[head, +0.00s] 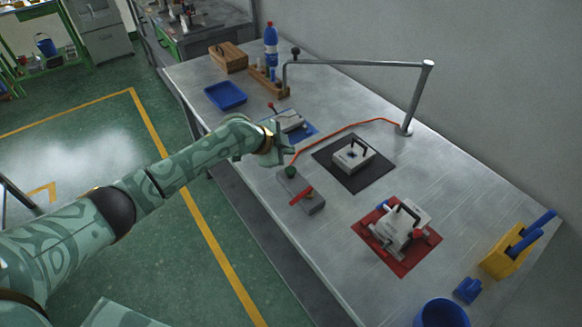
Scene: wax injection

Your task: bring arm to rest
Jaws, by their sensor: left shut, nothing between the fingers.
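My left arm (180,170) reaches in from the lower left, over the front edge of the metal table (480,170). Its gripper (290,155) is shut and empty above the table, near the blue mat with a grey mould block (289,121). The wrist partly covers that mat. My right gripper does not show in the head view.
A grey device with a red lever (300,195) lies near the table's front edge. A black mat holds a mould (352,158); a red mat holds another (400,225). A metal post (415,100) carries a horizontal arm. A blue tray (226,95) and bottle (271,45) stand farther back.

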